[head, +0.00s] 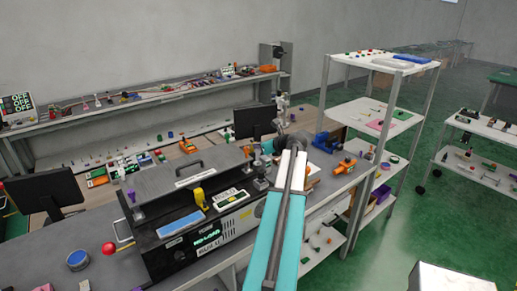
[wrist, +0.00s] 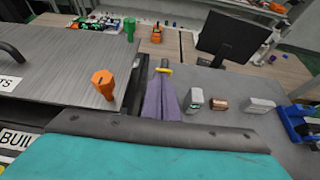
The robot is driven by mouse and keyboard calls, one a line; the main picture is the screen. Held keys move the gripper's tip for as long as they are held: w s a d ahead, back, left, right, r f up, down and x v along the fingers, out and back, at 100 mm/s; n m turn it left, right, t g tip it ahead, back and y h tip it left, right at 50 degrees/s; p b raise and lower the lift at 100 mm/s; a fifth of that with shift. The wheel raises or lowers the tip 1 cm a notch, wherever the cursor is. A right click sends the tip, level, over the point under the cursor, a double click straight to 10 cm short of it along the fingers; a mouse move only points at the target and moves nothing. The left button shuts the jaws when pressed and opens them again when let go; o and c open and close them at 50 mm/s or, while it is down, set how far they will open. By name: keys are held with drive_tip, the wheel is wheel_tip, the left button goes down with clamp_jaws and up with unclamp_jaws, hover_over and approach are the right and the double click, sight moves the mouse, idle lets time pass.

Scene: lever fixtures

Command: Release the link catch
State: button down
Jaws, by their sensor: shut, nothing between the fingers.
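My gripper (wrist: 163,90) shows in the wrist view as purple-grey fingers, shut, with nothing held between them. A short grey pin with a yellow band (wrist: 164,69) shows at its tip; I cannot tell whether they touch. An orange knob (wrist: 103,84) stands on the lid's edge left of the fingers, apart from them, and a green knob (wrist: 129,29) stands farther back. In the head view my arm hides the fingertips. The machine (head: 190,228) has a grey lid, a yellow lever (head: 199,197) and a green lit display. I cannot tell for sure which part is the link catch.
In the wrist view, small white and brown blocks (wrist: 219,104) and a blue fixture (wrist: 298,125) stand right of the fingers. A monitor (wrist: 232,38) stands behind. In the head view, a shelf rack (head: 385,62) stands right of the bench, with open green floor beyond.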

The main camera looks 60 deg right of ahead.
drive_tip(key=shift+w+d+r+p, duration=0.5)
drive_tip(key=shift+w+r+p, duration=0.2)
drive_tip(key=shift+r, duration=0.15)
drive_tip(key=shift+w+d+r, duration=0.1)
drive_tip(key=shift+w+d, duration=0.05)
drive_tip(key=shift+w, duration=0.2)
drive_tip(key=shift+r+p, duration=0.1)
drive_tip(key=shift+p, duration=0.2)
drive_tip(key=shift+r+p, duration=0.55)
drive_tip(key=shift+r, duration=0.05)
